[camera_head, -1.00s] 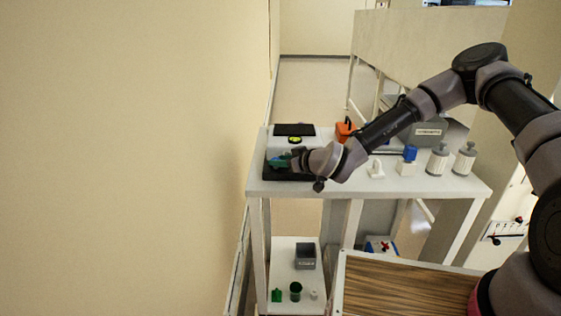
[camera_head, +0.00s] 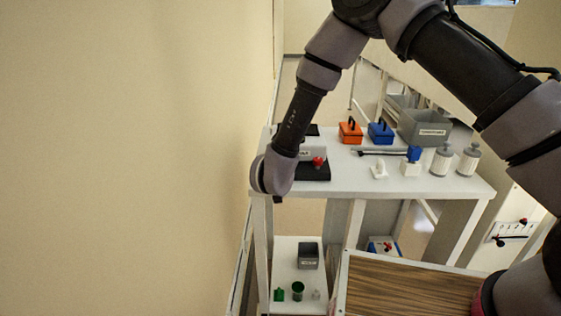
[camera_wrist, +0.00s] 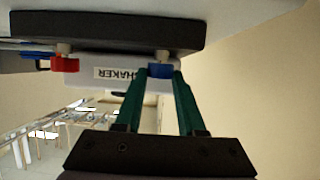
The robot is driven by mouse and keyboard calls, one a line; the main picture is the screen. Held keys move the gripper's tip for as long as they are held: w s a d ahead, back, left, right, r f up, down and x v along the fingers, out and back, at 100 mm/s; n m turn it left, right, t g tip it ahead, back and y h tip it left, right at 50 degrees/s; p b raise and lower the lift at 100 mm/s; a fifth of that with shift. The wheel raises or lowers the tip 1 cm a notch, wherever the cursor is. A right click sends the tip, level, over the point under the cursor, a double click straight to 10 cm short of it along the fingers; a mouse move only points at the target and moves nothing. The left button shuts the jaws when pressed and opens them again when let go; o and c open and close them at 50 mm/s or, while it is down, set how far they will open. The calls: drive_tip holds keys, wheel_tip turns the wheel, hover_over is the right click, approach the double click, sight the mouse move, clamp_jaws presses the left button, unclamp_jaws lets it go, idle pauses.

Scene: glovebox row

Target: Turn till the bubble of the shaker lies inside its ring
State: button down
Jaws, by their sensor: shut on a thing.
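The shaker (camera_head: 314,153) is a white box on a black base at the left end of the white bench; its label shows in the wrist view (camera_wrist: 120,75). A red knob (camera_head: 318,161) is on its front; it also shows in the wrist view (camera_wrist: 65,64). A blue knob (camera_wrist: 160,70) sits further right there. My gripper (camera_wrist: 161,77) has its green fingers shut on the blue knob. In the head view my wrist hides the fingers and the blue knob. The bubble and its ring are hidden behind my arm.
Orange (camera_head: 350,132) and blue (camera_head: 380,132) boxes, a grey bin (camera_head: 425,127) and two white bottles (camera_head: 443,160) stand right of the shaker. The wall (camera_head: 130,150) is close on the left. A lower shelf (camera_head: 287,273) holds a grey box and small green items.

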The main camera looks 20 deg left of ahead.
drive_tip(key=m+h, duration=0.1)
drive_tip(key=h, duration=0.1)
drive_tip(key=a+m+h, duration=0.1)
drive_tip(key=m+h, duration=0.1)
drive_tip(key=shift+s, duration=0.1)
drive_tip(key=shift+a+m+g+h, duration=0.2)
drive_tip(key=shift+m+g+h, duration=0.1)
drive_tip(key=shift+m+h, duration=1.2)
drive_tip(key=shift+f, duration=0.1)
drive_tip(key=c, duration=0.8)
unclamp_jaws()
wheel_tip(320, 180, up, 10)
